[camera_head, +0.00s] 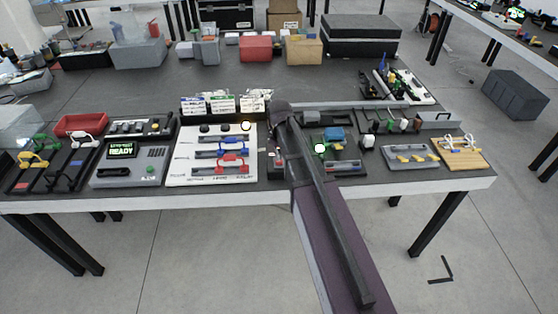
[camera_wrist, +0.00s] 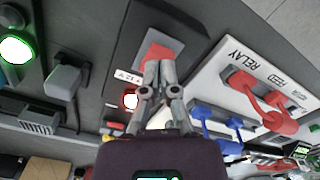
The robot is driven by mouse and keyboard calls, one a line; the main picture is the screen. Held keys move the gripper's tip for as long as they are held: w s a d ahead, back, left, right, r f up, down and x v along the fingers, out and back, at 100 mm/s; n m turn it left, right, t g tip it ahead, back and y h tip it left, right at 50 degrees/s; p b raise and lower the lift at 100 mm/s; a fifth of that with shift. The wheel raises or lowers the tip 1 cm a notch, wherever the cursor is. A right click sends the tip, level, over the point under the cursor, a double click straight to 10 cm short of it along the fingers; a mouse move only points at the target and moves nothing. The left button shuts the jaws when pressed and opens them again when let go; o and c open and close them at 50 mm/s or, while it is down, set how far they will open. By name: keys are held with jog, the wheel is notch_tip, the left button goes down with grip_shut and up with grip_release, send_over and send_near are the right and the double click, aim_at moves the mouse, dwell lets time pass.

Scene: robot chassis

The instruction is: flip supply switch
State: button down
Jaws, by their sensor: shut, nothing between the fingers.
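The supply switch (camera_wrist: 158,48) is a red rocker in a grey plate on a dark box, seen in the wrist view at upper middle. A small label reading like 12 V and a lit red lamp (camera_wrist: 130,99) sit beside the plate. My gripper (camera_wrist: 160,66) is shut and empty. Its fingertips overlap the lower part of the red rocker in the picture; I cannot tell whether they touch it. In the head view my arm covers most of the switch box (camera_head: 277,168), and my fingertips are hidden.
A white RELAY board (camera_head: 210,176) with red and blue plugs stands just left of the switch box. A unit with a lit green lamp (camera_head: 320,148) is to the right. A grey console (camera_head: 128,168) shows READY. The table's front edge (camera_head: 240,197) is close.

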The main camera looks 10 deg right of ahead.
jog(key=shift+f+b, duration=0.7)
dwell(0.6)
jog(key=shift+r, duration=0.15)
jog(key=shift+r+p, duration=3.4)
jog(key=shift+p, duration=0.2)
jog(key=s+m, duration=0.4)
jog(key=s, duration=1.3)
jog(key=shift+d, duration=0.3)
